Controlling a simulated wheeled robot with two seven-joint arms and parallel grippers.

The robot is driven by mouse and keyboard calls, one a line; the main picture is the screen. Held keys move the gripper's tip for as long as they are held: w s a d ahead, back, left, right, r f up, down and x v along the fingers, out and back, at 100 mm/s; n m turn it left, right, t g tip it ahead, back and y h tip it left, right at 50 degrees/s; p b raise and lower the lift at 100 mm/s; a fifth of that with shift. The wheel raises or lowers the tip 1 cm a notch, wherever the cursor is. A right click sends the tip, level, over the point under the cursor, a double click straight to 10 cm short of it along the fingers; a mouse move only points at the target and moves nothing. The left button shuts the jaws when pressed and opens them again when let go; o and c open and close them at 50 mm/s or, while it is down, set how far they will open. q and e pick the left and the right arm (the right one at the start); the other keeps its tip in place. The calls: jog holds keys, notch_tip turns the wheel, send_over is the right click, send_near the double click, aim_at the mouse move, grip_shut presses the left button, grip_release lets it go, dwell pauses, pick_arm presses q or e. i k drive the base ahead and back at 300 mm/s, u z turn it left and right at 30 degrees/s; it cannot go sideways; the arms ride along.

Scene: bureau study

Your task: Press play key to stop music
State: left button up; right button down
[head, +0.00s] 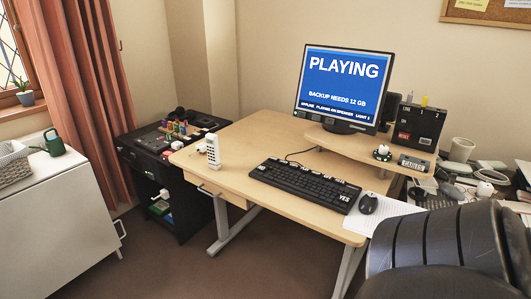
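The black keyboard (305,184) lies on the light wooden desk, with its cable running back toward the monitor. The monitor (344,88) stands on a wooden riser and shows "PLAYING" on blue, with "BACKUP NEEDS 12 GB" and a small status line below. Neither of my grippers is in view.
The desk (245,155) is clear left of the keyboard.

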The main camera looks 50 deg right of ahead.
aim_at(306, 170)
jog(key=z, duration=0.7)
jog(key=i, duration=1.3)
jog(key=z, duration=1.05)
